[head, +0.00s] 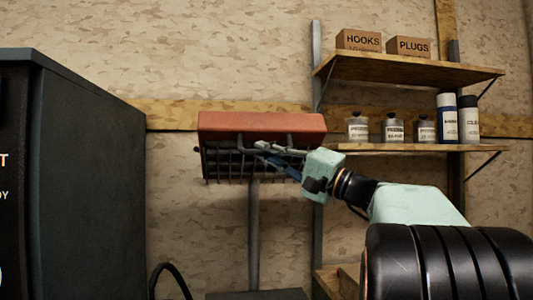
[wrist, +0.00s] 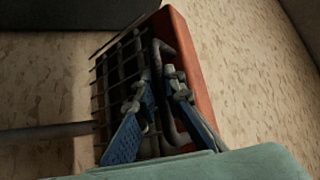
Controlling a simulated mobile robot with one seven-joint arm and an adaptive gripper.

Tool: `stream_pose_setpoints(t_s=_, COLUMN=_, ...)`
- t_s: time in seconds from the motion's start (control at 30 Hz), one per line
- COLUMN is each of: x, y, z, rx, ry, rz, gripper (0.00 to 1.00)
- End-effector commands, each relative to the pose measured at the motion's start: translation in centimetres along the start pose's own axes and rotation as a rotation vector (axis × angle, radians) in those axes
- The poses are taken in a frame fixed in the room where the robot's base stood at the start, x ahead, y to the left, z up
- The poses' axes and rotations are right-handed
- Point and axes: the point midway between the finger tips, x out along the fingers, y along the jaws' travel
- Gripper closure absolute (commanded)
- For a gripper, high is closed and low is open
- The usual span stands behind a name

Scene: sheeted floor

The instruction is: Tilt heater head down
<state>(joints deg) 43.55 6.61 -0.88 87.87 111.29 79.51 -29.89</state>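The heater head has a red housing (head: 262,122) with a dark wire grille (head: 222,162) below it and sits on a grey pole (head: 253,235). In the wrist view its red housing (wrist: 190,75) and grille (wrist: 108,85) fill the middle. A grey bar handle (wrist: 164,118) stands out from the grille side. My gripper (head: 262,150) is in front of the right half of the head. In the wrist view my gripper (wrist: 158,86) is open, its blue fingers on either side of the handle bar. I cannot tell whether a finger touches it.
A dark cabinet (head: 90,180) stands close at the left. Wooden shelves (head: 415,68) on the right hold boxes (head: 358,40), small flasks (head: 394,128) and spray cans (head: 447,118). Bare wall shows between the cabinet and the heater.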

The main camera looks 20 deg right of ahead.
Motion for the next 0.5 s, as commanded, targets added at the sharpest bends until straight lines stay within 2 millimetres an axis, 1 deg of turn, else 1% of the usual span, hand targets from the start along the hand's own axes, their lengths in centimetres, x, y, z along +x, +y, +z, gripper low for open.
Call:
stream_pose_setpoints(t_s=0.03, x=-0.08, y=0.41, z=-0.01, rx=0.004, ry=0.0, rz=0.006, gripper=0.86)
stream_pose_setpoints(t_s=0.13, x=-0.07, y=0.35, z=-0.01, rx=0.003, ry=0.001, rz=0.005, gripper=0.74)
stream_pose_setpoints(t_s=0.17, x=-0.06, y=0.32, z=-0.01, rx=0.003, ry=0.0, rz=0.004, gripper=0.73)
stream_pose_setpoints(t_s=0.4, x=-0.07, y=0.17, z=0.0, rx=0.001, ry=0.0, rz=0.002, gripper=0.73)
stream_pose_setpoints(t_s=0.5, x=-0.55, y=0.15, z=-0.04, rx=0.001, ry=0.001, rz=0.003, gripper=0.73)
